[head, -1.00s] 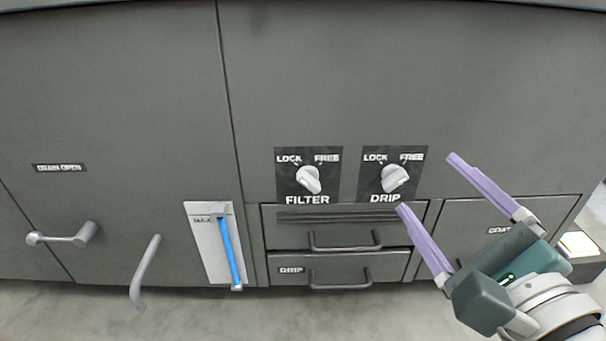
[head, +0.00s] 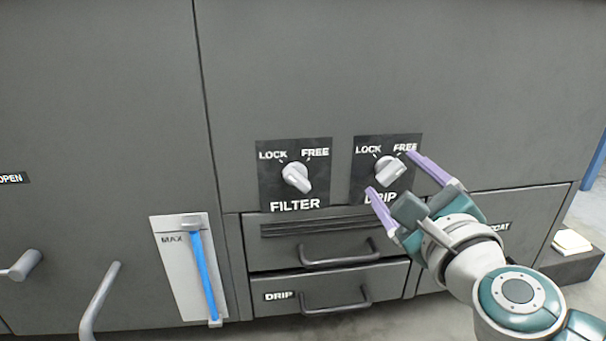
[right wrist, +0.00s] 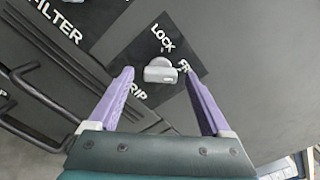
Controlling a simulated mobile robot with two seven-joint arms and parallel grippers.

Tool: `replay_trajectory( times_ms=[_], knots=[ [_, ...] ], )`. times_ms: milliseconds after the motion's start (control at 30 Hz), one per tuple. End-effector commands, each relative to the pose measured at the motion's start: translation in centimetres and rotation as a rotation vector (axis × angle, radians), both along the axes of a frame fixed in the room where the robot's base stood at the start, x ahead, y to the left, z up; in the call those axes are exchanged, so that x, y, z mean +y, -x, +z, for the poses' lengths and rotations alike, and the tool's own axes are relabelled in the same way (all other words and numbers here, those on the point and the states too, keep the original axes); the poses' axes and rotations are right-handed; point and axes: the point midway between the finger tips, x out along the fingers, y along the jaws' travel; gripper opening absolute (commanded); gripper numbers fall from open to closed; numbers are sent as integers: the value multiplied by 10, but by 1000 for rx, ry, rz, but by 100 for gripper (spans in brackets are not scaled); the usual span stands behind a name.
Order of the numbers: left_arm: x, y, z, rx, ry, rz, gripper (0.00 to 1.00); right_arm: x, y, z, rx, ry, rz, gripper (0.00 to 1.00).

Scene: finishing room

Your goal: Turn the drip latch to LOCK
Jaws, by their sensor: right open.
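The drip latch (head: 389,170) is a pale knob on a dark plate marked LOCK and FREE. Its grip slants up to the right, toward FREE. My right gripper (head: 391,173) is open and empty, with one purple finger at the knob's lower left and the other at its upper right. In the right wrist view the knob (right wrist: 159,70) sits between the tips of the right gripper (right wrist: 157,72), with gaps on both sides. I cannot tell whether the tips reach around it in depth. A finger partly covers FREE. My left gripper is not in view.
The filter latch (head: 296,177) is a similar knob just to the left. Below are drawers with bar handles (head: 338,252). A gauge with a blue strip (head: 205,275) and a curved handle (head: 98,300) are at lower left. The panel above the latches is bare.

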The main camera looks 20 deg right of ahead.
Motion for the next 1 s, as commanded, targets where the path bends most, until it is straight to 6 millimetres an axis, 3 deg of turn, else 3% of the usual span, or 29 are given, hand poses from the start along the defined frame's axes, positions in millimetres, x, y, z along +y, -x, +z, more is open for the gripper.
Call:
replay_trajectory(
  times_ms=[300,1000],
  knots=[
    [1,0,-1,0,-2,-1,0,-1,-4,0,0,1,0,82],
    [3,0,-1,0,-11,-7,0,-1,-4,0,0,1,0,4]
  ],
)
